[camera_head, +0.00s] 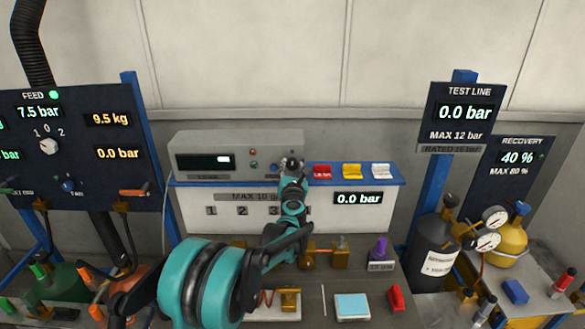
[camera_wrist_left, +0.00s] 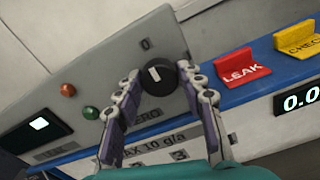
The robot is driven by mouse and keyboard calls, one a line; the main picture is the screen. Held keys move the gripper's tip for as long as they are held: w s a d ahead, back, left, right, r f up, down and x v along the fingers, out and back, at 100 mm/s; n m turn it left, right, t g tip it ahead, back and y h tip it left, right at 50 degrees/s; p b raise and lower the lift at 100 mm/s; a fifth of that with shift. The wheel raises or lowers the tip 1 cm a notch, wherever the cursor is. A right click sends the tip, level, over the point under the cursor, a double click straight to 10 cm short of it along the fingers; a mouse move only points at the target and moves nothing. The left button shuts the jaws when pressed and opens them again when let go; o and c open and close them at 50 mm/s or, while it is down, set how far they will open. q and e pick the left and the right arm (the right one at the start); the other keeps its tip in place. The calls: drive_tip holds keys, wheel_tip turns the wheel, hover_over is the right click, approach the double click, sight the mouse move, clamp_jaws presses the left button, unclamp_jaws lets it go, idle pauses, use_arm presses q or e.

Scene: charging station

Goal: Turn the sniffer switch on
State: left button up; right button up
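The sniffer switch looks to be the black round knob (camera_wrist_left: 158,76) with a white mark, on the sloped front of a grey box (camera_head: 230,141); a "0" is printed above it. In the left wrist view the two fingers of my left gripper (camera_wrist_left: 160,84) stand on either side of the knob. Whether they press on it or stand just short of it I cannot tell. In the head view my left gripper (camera_head: 291,166) is at the box's right end and hides the knob. My right gripper is not in view.
A red LEAK tab (camera_wrist_left: 243,68), a yellow tab (camera_head: 352,171) and a white tab sit on the blue ledge right of the knob. Red and green buttons (camera_wrist_left: 68,90) are left of it. Fittings and a light-blue pad (camera_head: 352,306) lie on the bench below.

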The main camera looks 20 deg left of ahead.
use_arm(q)
drive_tip(key=c, duration=0.5)
drive_tip(key=shift+m, duration=0.3)
drive_tip(key=m, duration=0.3)
drive_tip(key=shift+m+b, duration=0.3)
drive_tip(key=shift+b, duration=0.05)
drive_tip(key=m, duration=0.3)
drive_tip(key=shift+m, duration=0.3)
drive_tip(key=m+b, duration=0.1)
drive_tip(key=m, duration=0.4)
drive_tip(key=shift+m, duration=2.5)
drive_tip(key=o, duration=1.2)
